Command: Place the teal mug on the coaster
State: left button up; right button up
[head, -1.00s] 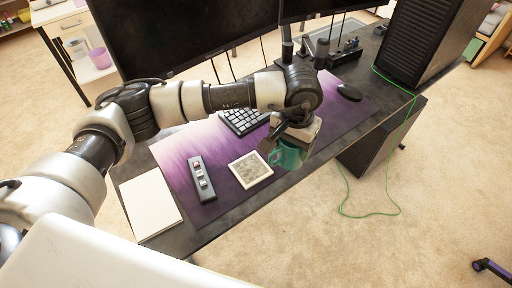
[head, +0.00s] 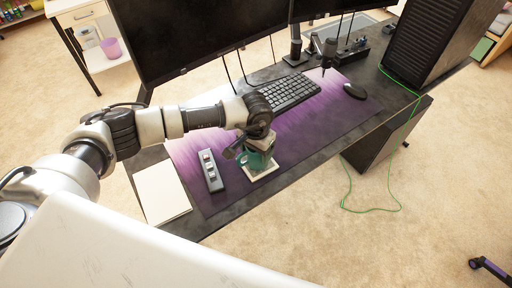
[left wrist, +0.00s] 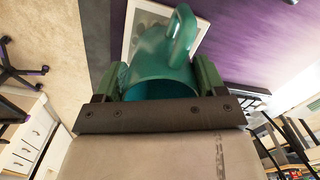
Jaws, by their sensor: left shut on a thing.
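The teal mug (head: 256,160) is in my left gripper (head: 250,153), over the pale square coaster (head: 262,174) on the purple desk mat. In the left wrist view the mug (left wrist: 160,65) sits between the two fingers (left wrist: 160,85), its handle toward the top. The coaster (left wrist: 138,22) shows behind the mug there, partly hidden by it. I cannot tell whether the mug's base touches the coaster.
A grey control box (head: 211,171) lies just left of the coaster, and a white notebook (head: 162,193) lies further left. A keyboard (head: 290,92) and a mouse (head: 355,91) are behind and to the right. The purple mat (head: 325,125) is clear right of the coaster. Two monitors (head: 200,35) stand at the back.

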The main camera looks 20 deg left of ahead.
pick_arm(q)
jog(key=shift+f, duration=0.15)
jog(key=o, duration=1)
jog(key=shift+o, duration=0.2)
jog(key=shift+r, duration=0.3)
notch_tip(320, 180, up, 12)
jog(key=b, duration=0.2)
jog(key=shift+f, duration=0.15)
